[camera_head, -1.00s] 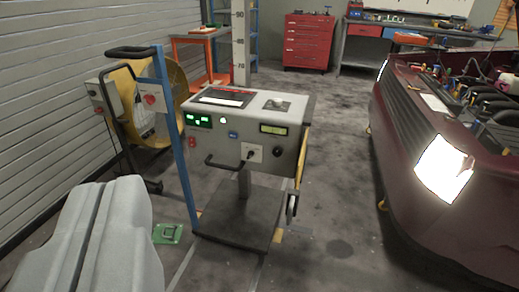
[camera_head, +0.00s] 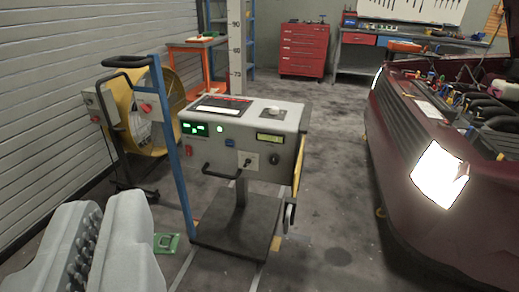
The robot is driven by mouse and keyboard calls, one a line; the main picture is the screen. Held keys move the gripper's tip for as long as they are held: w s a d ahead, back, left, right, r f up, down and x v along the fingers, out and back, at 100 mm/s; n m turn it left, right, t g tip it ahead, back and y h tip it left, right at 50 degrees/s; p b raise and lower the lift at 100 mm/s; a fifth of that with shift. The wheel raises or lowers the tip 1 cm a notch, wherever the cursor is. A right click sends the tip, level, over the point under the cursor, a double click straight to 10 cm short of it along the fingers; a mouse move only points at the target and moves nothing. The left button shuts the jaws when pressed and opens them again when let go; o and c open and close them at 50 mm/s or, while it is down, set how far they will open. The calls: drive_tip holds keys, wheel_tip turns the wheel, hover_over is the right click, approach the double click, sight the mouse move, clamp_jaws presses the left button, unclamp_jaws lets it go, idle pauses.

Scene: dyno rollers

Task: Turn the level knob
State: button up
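A grey control box (camera_head: 215,152) stands on a cart in the middle of the view. A small dark round knob (camera_head: 274,160) is on its front panel, right of centre, below a yellowish display (camera_head: 270,138). A dark switch or knob (camera_head: 248,161) sits on a pale plate to its left. I cannot read labels to tell which is the level knob. My gripper (camera_head: 100,213) is at the lower left, close to the camera. Its two grey fingers are apart, with a ridged inner face showing, and nothing is seen between them. It appears well short of the box.
A blue post (camera_head: 174,150) with a black handle rises at the box's left. A black bar handle (camera_head: 219,172) juts from its front. A yellow fan (camera_head: 150,110) stands behind left. A dark red car (camera_head: 440,225) is at right. Floor between cart and car is clear.

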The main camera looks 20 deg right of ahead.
drive_tip(key=o, duration=0.4)
drive_tip(key=shift+w, duration=0.15)
drive_tip(key=shift+c, duration=0.2)
drive_tip(key=o, duration=0.6)
drive_tip(key=w, duration=0.3)
drive_tip(key=shift+d+f, duration=0.15)
drive_tip(key=shift+f, duration=0.2)
drive_tip(key=w+d+f+m+h, duration=0.15)
drive_tip(key=w+f, duration=0.25)
drive_tip(key=w, duration=0.7)
drive_tip(key=m+g+h, duration=0.2)
drive_tip(key=m+h, duration=0.6)
drive_tip(key=h, duration=0.1)
approach(274, 162)
drive_tip(key=shift+n+y, duration=0.25)
drive_tip(key=x, duration=0.7)
drive_tip(key=shift+w+d+r, duration=0.2)
drive_tip(key=shift+w, duration=0.15)
drive_tip(key=shift+c, duration=0.3)
drive_tip(key=c, duration=0.9)
